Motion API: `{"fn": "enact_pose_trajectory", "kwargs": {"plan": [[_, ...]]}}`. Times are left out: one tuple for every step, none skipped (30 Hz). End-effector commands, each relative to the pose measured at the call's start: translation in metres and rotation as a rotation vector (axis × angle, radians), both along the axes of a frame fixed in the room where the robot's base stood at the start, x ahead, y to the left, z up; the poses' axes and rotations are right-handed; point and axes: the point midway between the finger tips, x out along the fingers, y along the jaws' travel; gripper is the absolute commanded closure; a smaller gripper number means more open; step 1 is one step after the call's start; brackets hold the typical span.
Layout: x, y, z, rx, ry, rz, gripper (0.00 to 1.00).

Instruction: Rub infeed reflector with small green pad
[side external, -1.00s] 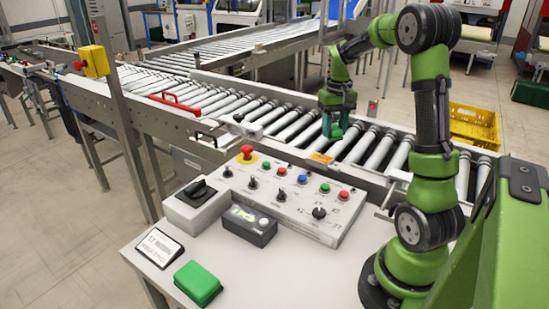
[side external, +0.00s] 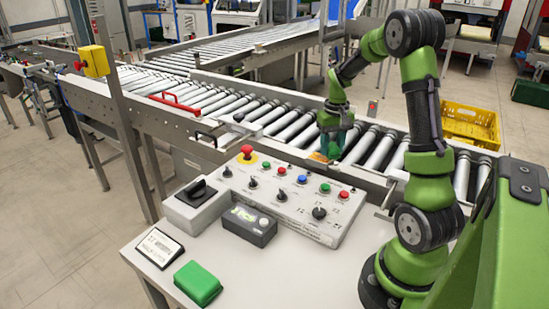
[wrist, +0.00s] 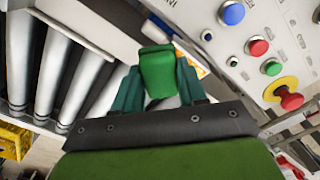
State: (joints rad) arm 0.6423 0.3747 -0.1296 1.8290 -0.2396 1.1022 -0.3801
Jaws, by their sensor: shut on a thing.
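My gripper (side external: 329,147) is at the conveyor's near rail, behind the control panel. In the wrist view, my gripper (wrist: 158,82) has its teal fingers shut on a small green pad (wrist: 158,68), which sticks out past the fingertips. A pale, white piece (wrist: 155,32) shows just beyond the pad's end; I cannot tell whether it is the reflector or whether the pad touches it. An orange patch (side external: 318,157) on the near rail lies beside the fingertips. The reflector is not clearly identifiable, and the pad is hard to make out in the side view.
The control panel (side external: 285,200) with knobs and buttons stands close in front of the gripper. A larger green block (side external: 198,284), a small display card (side external: 160,247) and a dark box (side external: 249,225) are on the table. Conveyor rollers (side external: 375,152) lie behind; a yellow crate (side external: 470,124) is at right.

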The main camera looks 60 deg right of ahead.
Motion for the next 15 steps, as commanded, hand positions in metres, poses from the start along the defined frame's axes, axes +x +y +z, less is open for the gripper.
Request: {"fn": "enact_pose_trajectory", "kwargs": {"plan": [[0.0,0.0,-0.006,0.001,0.002,-0.001,0.83],[-0.001,0.0,-0.008,0.002,0.002,-0.001,0.83],[-0.001,0.001,-0.015,0.003,0.003,-0.001,0.83],[-0.001,0.0,-0.021,0.004,0.005,-0.001,0.83],[0.002,0.0,-0.018,0.0,0.0,0.001,0.83],[0.006,0.0,-0.015,-0.001,-0.001,0.002,0.87],[0.009,0.0,-0.016,-0.001,0.001,0.002,0.87],[0.012,0.0,-0.017,-0.001,0.001,0.002,0.87],[0.015,0.0,-0.019,0.0,0.001,0.001,0.87],[0.018,0.0,-0.017,-0.001,-0.001,0.0,0.87],[0.021,0.0,-0.015,-0.001,-0.001,0.0,0.87],[0.025,0.0,-0.016,0.001,0.0,0.001,0.87],[0.028,0.0,-0.017,0.0,0.0,0.002,0.87],[0.031,0.0,-0.019,0.001,0.001,0.002,0.87],[0.034,0.0,-0.017,-0.001,-0.001,0.003,0.87]]}}
